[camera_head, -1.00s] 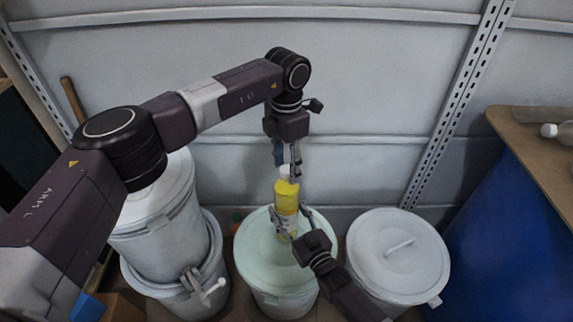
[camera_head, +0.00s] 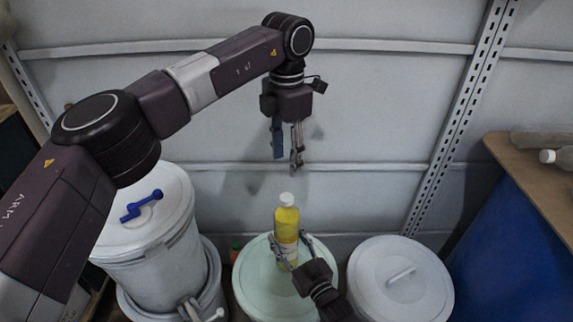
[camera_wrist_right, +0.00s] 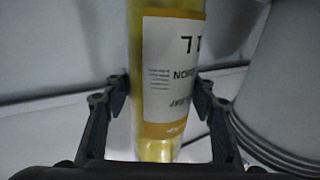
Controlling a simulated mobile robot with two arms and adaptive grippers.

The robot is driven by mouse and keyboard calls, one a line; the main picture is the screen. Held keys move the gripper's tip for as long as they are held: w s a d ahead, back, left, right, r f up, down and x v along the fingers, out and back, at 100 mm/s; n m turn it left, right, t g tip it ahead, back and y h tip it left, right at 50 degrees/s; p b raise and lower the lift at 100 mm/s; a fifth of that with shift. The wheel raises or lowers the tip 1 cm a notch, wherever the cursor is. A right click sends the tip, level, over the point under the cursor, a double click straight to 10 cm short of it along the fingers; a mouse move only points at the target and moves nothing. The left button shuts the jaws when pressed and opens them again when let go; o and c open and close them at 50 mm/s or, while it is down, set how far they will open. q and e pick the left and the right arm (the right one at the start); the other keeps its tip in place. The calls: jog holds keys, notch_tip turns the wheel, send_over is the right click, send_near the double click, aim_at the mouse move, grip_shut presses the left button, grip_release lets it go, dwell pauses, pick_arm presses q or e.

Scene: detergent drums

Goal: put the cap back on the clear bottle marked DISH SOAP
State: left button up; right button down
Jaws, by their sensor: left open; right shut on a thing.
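A clear bottle of yellow liquid (camera_head: 287,222) stands upright on the pale green drum lid (camera_head: 255,262), with a white cap (camera_head: 287,199) on its top. How tightly the cap sits I cannot tell. My right gripper (camera_head: 288,243) is shut on the bottle's body from the front. The right wrist view shows the bottle (camera_wrist_right: 150,75) between its fingers (camera_wrist_right: 160,98), with a white label whose print is upside down; I cannot read DISH SOAP. My left gripper (camera_head: 287,157) is open and empty, above the bottle and clear of the cap.
A grey drum with a handled lid (camera_head: 400,282) stands right of the green one. A drum with a blue tool (camera_head: 142,205) on its lid stands at left. A capped bottle (camera_head: 556,157) lies on the bench (camera_head: 530,185) at right. The wall is close behind.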

jog(key=c, duration=0.8)
grip_release()
jog(key=v, duration=1.2)
jog(key=shift+f, duration=0.1)
